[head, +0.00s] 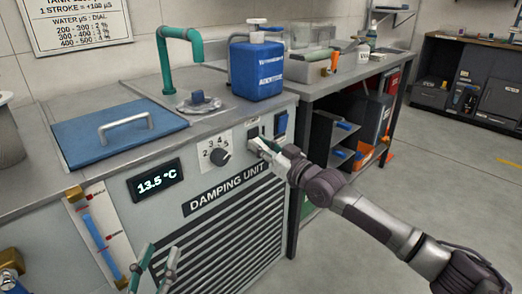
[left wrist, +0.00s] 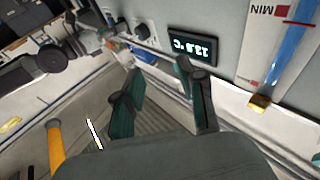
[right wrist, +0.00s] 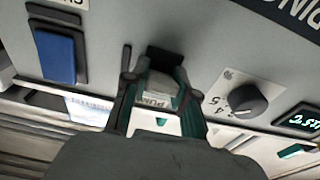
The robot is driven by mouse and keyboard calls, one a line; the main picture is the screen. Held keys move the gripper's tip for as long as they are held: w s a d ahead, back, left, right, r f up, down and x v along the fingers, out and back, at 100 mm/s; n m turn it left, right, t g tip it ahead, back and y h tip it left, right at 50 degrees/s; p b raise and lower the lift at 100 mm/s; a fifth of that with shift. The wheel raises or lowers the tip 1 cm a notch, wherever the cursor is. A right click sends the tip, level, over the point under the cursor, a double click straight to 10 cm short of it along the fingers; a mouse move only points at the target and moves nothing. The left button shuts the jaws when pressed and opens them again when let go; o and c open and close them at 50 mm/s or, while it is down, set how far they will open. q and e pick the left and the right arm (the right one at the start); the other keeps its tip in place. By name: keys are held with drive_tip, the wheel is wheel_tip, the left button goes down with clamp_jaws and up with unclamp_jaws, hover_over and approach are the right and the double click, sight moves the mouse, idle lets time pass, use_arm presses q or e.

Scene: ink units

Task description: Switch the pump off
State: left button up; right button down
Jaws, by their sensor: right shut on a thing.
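The damping unit's grey front panel (head: 165,215) carries the pump switch (right wrist: 165,57), a dark part seen between my right fingers in the right wrist view. A label reading PUMP (right wrist: 156,98) shows upside down beside it. My right gripper (head: 262,147) is at the panel, shut on the pump switch; its fingers (right wrist: 158,82) flank the switch and partly hide it, so its position cannot be told. My left gripper (head: 157,262) is open and empty in front of the vent grille; its spread fingers also show in the left wrist view (left wrist: 163,95).
A blue rocker switch (head: 282,123) is right of my right gripper. A dial (head: 220,157) and a 13.5 °C display (head: 155,181) are to the left. A blue lid (head: 120,132), a green pipe (head: 165,60) and a blue canister (head: 256,70) are on top. Floor at right is clear.

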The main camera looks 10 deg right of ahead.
use_arm(q)
drive_tip(key=shift+s+d+r+t, duration=0.1)
drive_tip(key=shift+s+r+t, duration=0.1)
drive_tip(key=shift+r+t, duration=0.45)
drive_tip(key=shift+r, duration=0.15)
use_arm(e)
drive_tip(key=c, duration=0.9)
unclamp_jaws()
drive_tip(key=v, duration=1.2)
drive_tip(key=shift+f, duration=0.1)
